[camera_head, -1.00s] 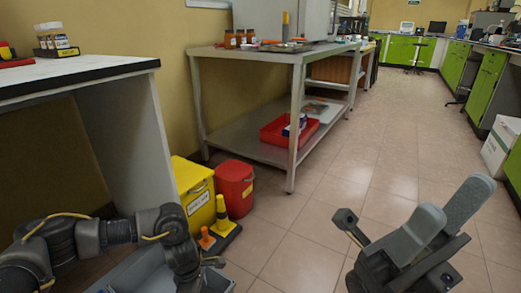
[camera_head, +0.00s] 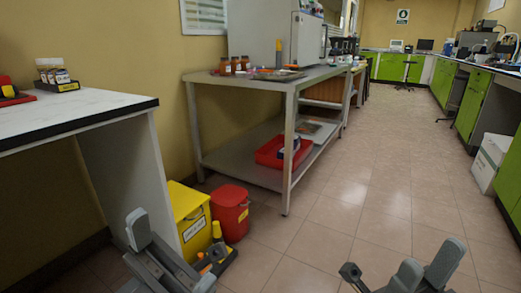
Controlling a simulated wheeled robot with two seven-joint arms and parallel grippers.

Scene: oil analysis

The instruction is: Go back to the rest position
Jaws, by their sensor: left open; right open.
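My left gripper (camera_head: 170,256) shows at the bottom left, with its grey fingers apart and nothing between them. It appears in front of the yellow bin and the white bench's leg. My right gripper (camera_head: 428,268) shows at the bottom edge, right of centre, over the tiled floor. Its grey fingers are apart and empty. The lower parts of both grippers are cut off by the frame.
A white bench (camera_head: 75,113) stands at left, holding a rack of small bottles (camera_head: 57,76). A yellow bin (camera_head: 190,216) and red bin (camera_head: 231,212) stand beside it. A metal table (camera_head: 240,84) stands behind.

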